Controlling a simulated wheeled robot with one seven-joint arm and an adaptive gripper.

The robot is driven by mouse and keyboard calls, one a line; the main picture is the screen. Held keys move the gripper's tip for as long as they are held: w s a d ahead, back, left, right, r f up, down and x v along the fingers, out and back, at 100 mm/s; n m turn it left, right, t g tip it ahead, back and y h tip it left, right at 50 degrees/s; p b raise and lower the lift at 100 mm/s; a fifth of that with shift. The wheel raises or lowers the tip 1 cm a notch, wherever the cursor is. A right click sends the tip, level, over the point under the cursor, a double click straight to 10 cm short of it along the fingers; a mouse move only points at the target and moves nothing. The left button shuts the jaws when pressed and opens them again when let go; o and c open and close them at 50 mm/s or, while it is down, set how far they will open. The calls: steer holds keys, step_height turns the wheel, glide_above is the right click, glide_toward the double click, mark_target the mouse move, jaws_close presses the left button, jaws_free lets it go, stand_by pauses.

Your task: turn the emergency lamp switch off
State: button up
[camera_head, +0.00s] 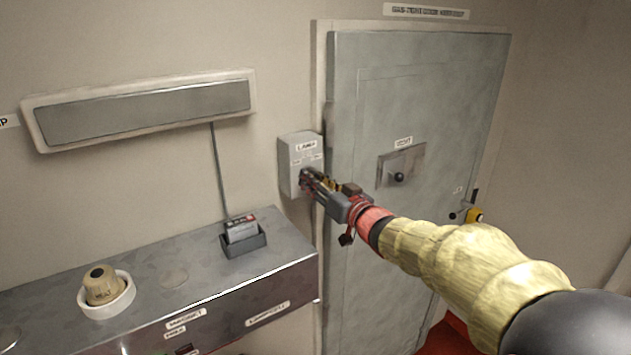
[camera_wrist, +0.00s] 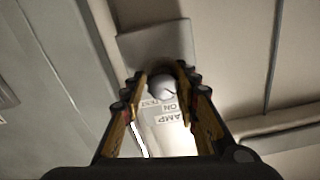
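The lamp switch box (camera_head: 298,150) is a pale grey box on the wall left of the door, labelled LAMP. In the wrist view its face (camera_wrist: 160,135) appears turned over, with LAMP, ON and TEST labels. A round grey knob (camera_wrist: 162,88) stands out from it. My gripper (camera_head: 309,180) is at the lower front of the box and hides the knob in the head view. In the wrist view my gripper (camera_wrist: 161,78) has one finger on each side of the knob, tips apart. Narrow gaps seem to show; firm contact cannot be seen.
A grey door (camera_head: 400,250) with a small hatch (camera_head: 401,163) stands right of the box. Below is a metal counter (camera_head: 200,283) with a knob in a white dish (camera_head: 106,292) and a small device in a holder (camera_head: 243,236).

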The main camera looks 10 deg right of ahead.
steer(key=shift+o, duration=0.7)
steer(key=shift+f, duration=0.15)
steer(key=shift+o, duration=0.2)
steer(key=shift+s+a, duration=0.1)
steer(key=shift+a, duration=0.2)
steer(key=shift+d, duration=0.15)
steer(key=shift+s+d, duration=0.1)
steer(key=shift+s, duration=0.05)
steer(key=v, duration=1.1)
steer(key=shift+s, duration=0.3)
